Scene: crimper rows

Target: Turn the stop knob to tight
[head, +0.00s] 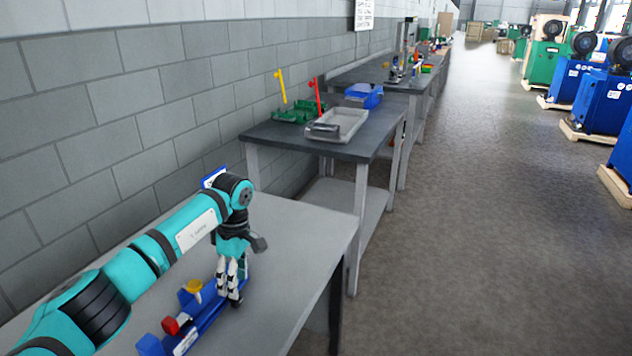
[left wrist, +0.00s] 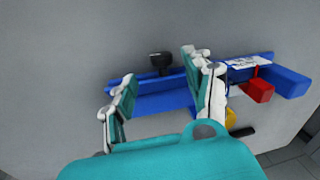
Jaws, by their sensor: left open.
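A blue bench fixture (head: 207,314) lies along the near grey table, with a red block (head: 170,326) and a yellow knob (head: 193,287) on it. My left gripper (head: 231,290) points down over its far end, fingers apart. In the left wrist view, the blue fixture (left wrist: 160,103) runs across below the open left gripper (left wrist: 159,70). A black knob (left wrist: 160,58) shows between and just beyond the fingertips; I cannot tell if they touch it. The red block (left wrist: 257,90) and part of the yellow knob (left wrist: 231,118) are to the right. Which knob is the stop knob is not clear.
The near table top (head: 290,235) is mostly bare right of the fixture. A block wall (head: 150,130) runs along the left. A second bench (head: 345,148) beyond holds a grey tray (head: 345,122), a blue bin (head: 365,95) and green fixtures (head: 295,112). The aisle floor (head: 470,220) is clear.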

